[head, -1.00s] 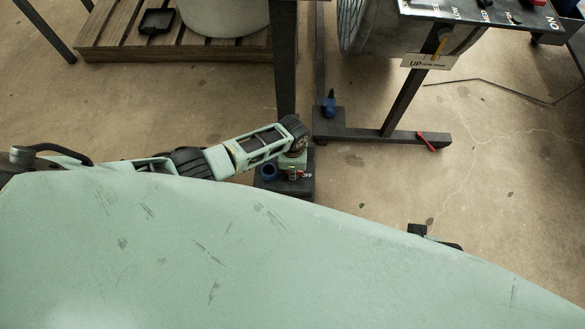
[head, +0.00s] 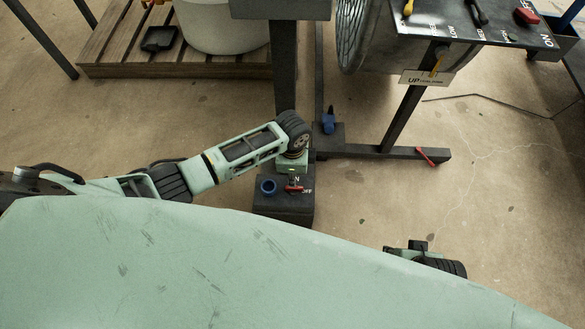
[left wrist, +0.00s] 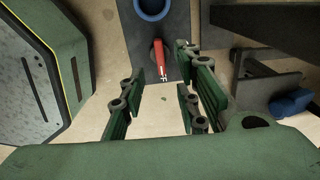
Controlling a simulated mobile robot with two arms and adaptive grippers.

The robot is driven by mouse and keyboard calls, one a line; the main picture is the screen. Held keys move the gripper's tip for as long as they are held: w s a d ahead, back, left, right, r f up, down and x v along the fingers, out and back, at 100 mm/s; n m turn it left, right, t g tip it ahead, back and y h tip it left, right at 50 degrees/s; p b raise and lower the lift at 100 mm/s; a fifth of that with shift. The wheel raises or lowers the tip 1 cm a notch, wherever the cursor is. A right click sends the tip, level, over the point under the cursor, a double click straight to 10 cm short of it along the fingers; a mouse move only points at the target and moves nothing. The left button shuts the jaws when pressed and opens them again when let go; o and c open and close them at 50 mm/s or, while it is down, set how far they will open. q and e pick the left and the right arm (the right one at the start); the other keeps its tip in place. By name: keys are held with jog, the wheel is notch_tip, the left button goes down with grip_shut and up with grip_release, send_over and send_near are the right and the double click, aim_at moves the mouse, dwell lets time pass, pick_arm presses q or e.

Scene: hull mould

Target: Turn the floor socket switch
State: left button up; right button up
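The floor socket (head: 283,211) is a dark box on the floor with a blue round socket (head: 268,187) and a red switch lever (head: 294,189). An OFF label is beside the lever. In the left wrist view the red lever (left wrist: 159,60) stands just beyond the fingertips, roughly in line with the gap. My left gripper (left wrist: 162,97) is open and empty, with green fingers on both sides of that gap. In the head view its wrist hangs over the box's far side and hides most of the gripper. Part of my right arm shows at the right; its gripper is hidden.
A fan stand foot (head: 375,153) and a dark post (head: 286,85) stand close behind the socket. A blue object (head: 328,123) sits by the foot. A wooden pallet (head: 110,72) is at back left. The floor right of the socket is clear.

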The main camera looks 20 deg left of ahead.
pick_arm(q)
notch_tip(320, 180, up, 3)
jog(key=shift+r, duration=0.2)
jog(key=shift+s, duration=0.1)
dwell(0.4)
